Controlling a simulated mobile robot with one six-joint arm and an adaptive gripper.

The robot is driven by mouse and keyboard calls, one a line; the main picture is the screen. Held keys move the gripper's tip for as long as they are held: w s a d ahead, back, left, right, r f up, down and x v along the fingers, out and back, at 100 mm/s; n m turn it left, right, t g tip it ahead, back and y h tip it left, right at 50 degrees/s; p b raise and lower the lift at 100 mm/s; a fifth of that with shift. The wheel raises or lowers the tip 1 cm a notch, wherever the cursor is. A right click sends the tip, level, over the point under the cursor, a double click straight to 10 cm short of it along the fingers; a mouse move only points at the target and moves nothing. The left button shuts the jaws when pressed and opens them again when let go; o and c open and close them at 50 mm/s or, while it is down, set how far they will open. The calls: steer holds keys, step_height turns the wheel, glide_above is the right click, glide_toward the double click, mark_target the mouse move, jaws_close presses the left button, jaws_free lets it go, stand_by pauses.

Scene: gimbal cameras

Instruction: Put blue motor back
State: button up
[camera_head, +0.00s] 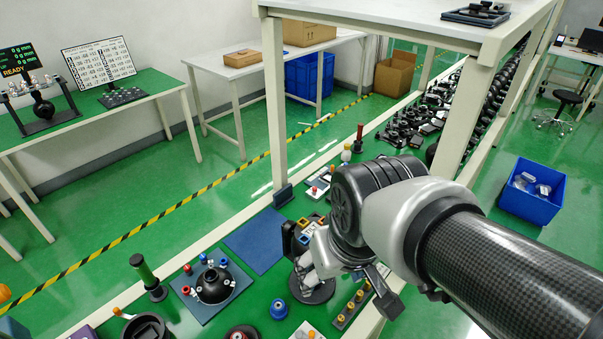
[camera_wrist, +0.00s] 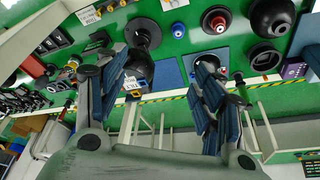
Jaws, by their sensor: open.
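A small blue round part with a pale centre (camera_head: 278,309), which looks like the blue motor, stands on the green bench top; it also shows in the wrist view (camera_wrist: 179,28). Left of it, a black dome (camera_head: 213,285) sits on a blue-grey plate (camera_head: 190,299) with small red and blue parts around it. One blue part (camera_head: 223,262) is at the dome's back right. My gripper (camera_wrist: 163,70) is open, with nothing visible between its fingers. In the head view my wrist hides most of it, above a dark round disc (camera_head: 318,293) right of the blue part.
A bare blue mat (camera_head: 258,240) lies behind the dome plate. A green-handled tool (camera_head: 147,272) stands left of it. A brass-pegged block (camera_head: 352,309) is on the right. A white shelf post (camera_head: 275,110) rises behind my arm.

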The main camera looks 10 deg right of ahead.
steer(key=s+d+r+t, duration=0.1)
steer(key=s, duration=0.5)
steer(key=shift+r, duration=0.3)
steer(key=shift+d, duration=0.1)
steer(key=shift+f, duration=0.15)
stand_by(0.6)
